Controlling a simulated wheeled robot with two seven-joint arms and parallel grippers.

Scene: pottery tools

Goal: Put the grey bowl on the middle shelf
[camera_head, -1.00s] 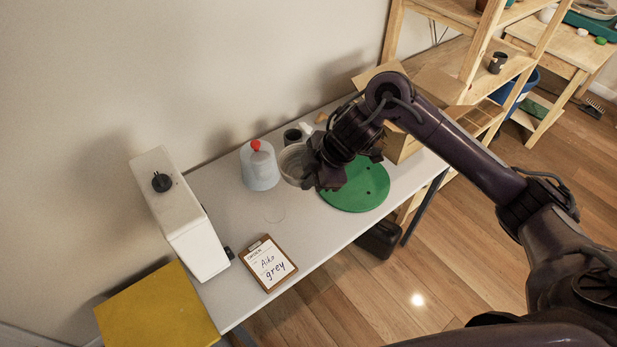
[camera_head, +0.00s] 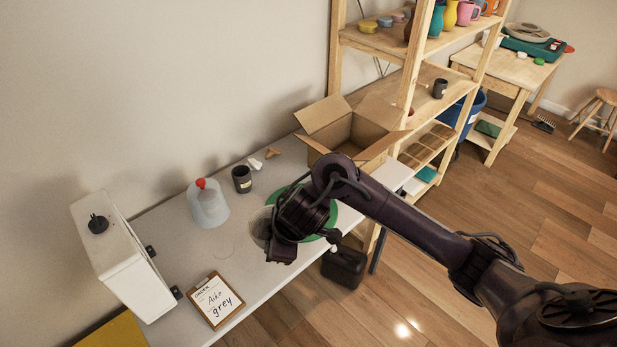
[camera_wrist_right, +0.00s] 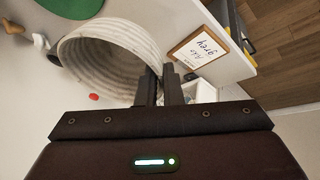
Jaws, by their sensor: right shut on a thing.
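The grey bowl (camera_head: 259,226) is mostly hidden behind my right gripper (camera_head: 282,250) in the head view. In the right wrist view the ribbed pale-grey bowl (camera_wrist_right: 105,52) is tipped with its opening toward the camera. My right gripper (camera_wrist_right: 160,80) is shut on its rim. I cannot tell whether the bowl touches the table. The wooden shelf unit stands at the upper right; its middle shelf (camera_head: 422,104) holds a dark cup (camera_head: 440,88). My left gripper is not in view.
A clear jar with a red knob (camera_head: 208,206), a dark mug (camera_head: 242,180), a green disc (camera_head: 328,222) and a clipboard reading "Aiko grey" (camera_head: 217,300) are on the table.

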